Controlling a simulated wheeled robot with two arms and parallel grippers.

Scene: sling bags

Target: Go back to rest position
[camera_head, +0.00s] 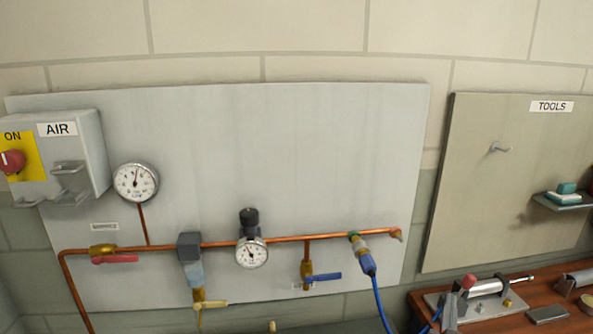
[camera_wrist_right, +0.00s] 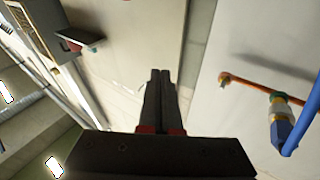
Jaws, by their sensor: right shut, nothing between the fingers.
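My right gripper (camera_wrist_right: 160,75) shows in the right wrist view as two dark fingers with red at their bases. The fingers are together, with nothing between them. They are in front of the wall area beside the grey air panel, apart from the blue hose coupling (camera_wrist_right: 281,120) at the right of that view. In the head view I cannot make out the right gripper clearly. My left gripper is in neither view.
The grey panel (camera_head: 300,150) carries copper pipe, gauges (camera_head: 136,182), valves and a blue hose (camera_head: 382,305). A tools board (camera_head: 490,190) with a small shelf (camera_head: 562,205) hangs at right. Below it, a wooden bench (camera_head: 520,322) holds a metal cylinder fixture (camera_head: 485,290).

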